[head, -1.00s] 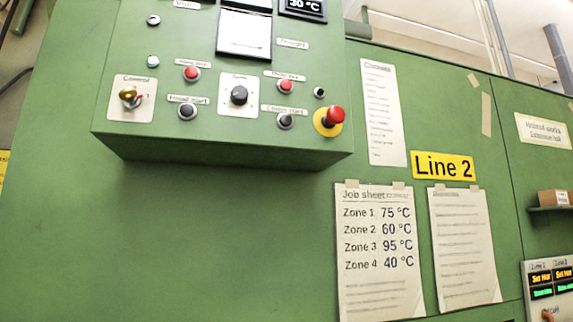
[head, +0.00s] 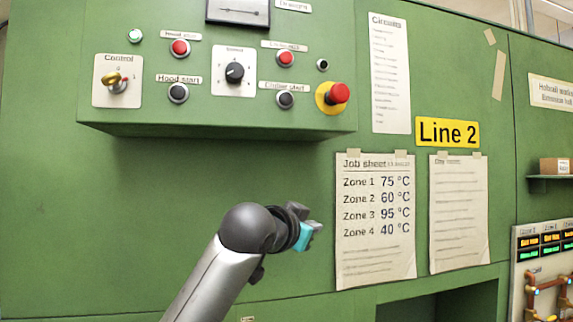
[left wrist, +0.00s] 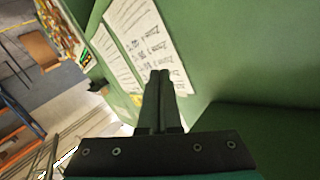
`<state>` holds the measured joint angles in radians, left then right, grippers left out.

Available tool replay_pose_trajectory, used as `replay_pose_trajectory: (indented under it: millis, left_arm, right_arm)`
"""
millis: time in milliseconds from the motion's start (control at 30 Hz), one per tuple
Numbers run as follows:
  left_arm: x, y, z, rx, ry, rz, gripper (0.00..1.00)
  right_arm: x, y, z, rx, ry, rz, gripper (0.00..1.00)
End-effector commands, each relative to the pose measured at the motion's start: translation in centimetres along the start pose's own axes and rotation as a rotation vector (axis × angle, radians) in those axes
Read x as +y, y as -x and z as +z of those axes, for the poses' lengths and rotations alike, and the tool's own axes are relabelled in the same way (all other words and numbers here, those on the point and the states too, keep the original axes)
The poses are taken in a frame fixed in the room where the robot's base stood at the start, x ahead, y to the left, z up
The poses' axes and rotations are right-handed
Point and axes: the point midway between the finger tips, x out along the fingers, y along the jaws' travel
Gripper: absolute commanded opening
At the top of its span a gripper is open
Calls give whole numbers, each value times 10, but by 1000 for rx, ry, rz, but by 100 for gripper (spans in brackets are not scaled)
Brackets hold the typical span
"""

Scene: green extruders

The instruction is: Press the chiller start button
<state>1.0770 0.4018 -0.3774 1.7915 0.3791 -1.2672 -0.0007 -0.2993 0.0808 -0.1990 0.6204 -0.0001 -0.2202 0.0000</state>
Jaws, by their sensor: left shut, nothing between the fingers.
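The chiller start button (head: 286,99) is a black round push button in a dark ring at the lower right of the green control box, just under its white label (head: 290,86). My left gripper (head: 314,228) is below the box, in front of the green wall and beside the job sheet's left edge, well apart from the button. In the left wrist view its two dark fingers (left wrist: 158,76) are together with nothing between them. The button does not show in the left wrist view. My right gripper is not in view.
A red emergency stop (head: 338,94) on a yellow disc sits right of the button, and a red button (head: 286,58) above it. The hood start button (head: 178,93) and a selector knob (head: 235,72) are to the left. The box's lower edge (head: 220,130) juts out from the wall.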

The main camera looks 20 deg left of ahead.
Motion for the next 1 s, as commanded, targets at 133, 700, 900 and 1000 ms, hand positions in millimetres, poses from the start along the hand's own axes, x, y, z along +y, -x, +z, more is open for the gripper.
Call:
replay_pose_trajectory:
  millis: [133, 700, 900, 1000]
  left_arm:
    - [-19, 60, -96, 115, -85, -32, 0]
    - [-30, 185, -212, 286, -265, -116, 0]
    - [-30, 185, -212, 285, -264, -116, 0]
    - [-31, 183, -211, 285, -263, -116, 0]
  right_arm:
    - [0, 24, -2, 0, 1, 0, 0]
    - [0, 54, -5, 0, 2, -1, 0]
    - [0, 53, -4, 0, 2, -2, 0]
    - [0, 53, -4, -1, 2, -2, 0]
